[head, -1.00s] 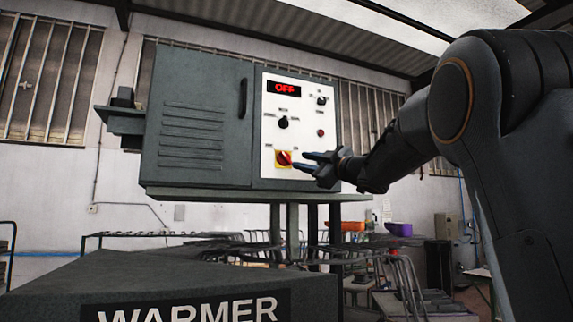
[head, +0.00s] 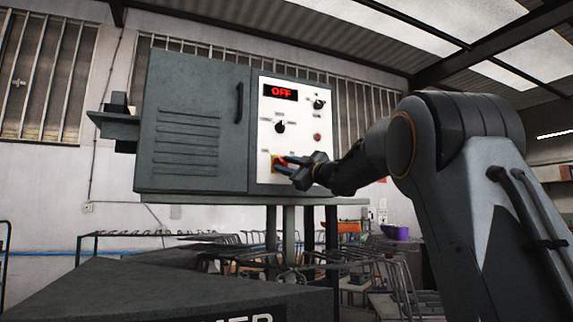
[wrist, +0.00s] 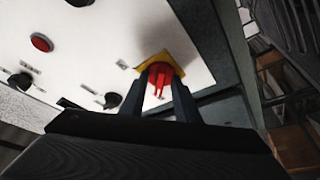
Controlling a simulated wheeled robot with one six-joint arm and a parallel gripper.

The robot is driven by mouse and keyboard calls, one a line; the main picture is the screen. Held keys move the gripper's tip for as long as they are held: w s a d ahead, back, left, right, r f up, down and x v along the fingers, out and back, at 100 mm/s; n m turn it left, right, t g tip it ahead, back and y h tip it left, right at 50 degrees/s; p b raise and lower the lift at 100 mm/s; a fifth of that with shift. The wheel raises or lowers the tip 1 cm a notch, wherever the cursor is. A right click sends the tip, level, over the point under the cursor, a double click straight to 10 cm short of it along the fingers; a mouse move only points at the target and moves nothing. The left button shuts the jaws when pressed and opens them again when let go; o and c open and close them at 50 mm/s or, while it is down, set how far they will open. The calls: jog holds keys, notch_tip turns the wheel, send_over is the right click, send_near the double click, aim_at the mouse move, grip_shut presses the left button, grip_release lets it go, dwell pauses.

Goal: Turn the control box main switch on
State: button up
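The control box (head: 193,120) is a grey cabinet with a white panel (head: 265,135) at its right. Its display (head: 281,92) reads OFF in red. The main switch is a red knob on a yellow plate (head: 276,169), low on the panel; my fingers partly cover it in the head view. My gripper (head: 284,166) is at the switch, its two fingers apart. In the wrist view the red knob (wrist: 159,77) shows between the two fingertips, one on each side. Whether the fingers touch the knob I cannot tell.
Above the switch are a black selector knob (head: 280,127), a red button (head: 317,137) and another small switch (head: 319,104). A dark warmer (head: 170,290) stands low in front. Metal racks (head: 375,265) stand below and behind the box.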

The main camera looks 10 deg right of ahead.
grip_shut()
